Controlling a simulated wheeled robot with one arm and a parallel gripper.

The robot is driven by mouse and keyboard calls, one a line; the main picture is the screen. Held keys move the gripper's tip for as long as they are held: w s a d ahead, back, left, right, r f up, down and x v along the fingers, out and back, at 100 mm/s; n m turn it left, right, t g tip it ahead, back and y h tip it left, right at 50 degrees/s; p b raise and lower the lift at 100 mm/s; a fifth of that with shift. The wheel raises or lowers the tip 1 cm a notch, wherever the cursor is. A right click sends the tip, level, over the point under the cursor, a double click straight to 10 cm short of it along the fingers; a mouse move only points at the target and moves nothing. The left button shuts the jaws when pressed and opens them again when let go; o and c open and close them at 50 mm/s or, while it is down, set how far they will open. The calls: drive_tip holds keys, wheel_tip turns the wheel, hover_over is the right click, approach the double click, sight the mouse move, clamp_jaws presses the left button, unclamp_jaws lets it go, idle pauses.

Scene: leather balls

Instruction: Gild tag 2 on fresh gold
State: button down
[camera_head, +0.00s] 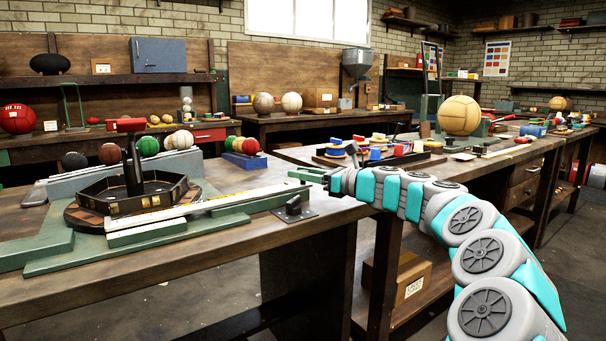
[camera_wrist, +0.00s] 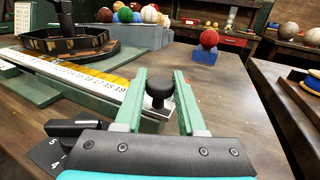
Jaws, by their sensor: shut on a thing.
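My gripper (camera_head: 312,176) is at the right end of a long green slide. In the wrist view its green fingers (camera_wrist: 160,92) are closed around a black knob (camera_wrist: 160,82) at the end of a numbered scale (camera_wrist: 75,72). A yellow-gold strip (camera_wrist: 108,78) lies along the scale. An octagonal dark tray (camera_wrist: 66,42) stands behind, with small tags on its outer walls; their numbers are too small to read. Tag 2 cannot be made out.
A black numbered plate with a lever (camera_head: 295,208) is fixed near the bench's front edge. A red ball rests on a blue block (camera_wrist: 204,57). Several balls stand on a grey rack (camera_wrist: 140,36) behind. Bare bench (camera_wrist: 220,95) lies right of my gripper. Another bench stands farther right.

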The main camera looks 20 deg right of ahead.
sight(287, 187)
drive_tip(key=shift+s+a+r, duration=0.2)
drive_tip(key=shift+s+a, duration=0.05)
drive_tip(key=shift+a, duration=0.35)
drive_tip(key=a, duration=0.1)
drive_tip(key=s+a, duration=0.1)
drive_tip(key=a, duration=0.1)
drive_tip(key=shift+a+f+p, duration=0.1)
drive_tip(key=shift+a+p, duration=0.05)
drive_tip(key=shift+p, duration=0.25)
drive_tip(key=c, duration=0.5)
unclamp_jaws()
drive_tip(key=shift+v, duration=3.9)
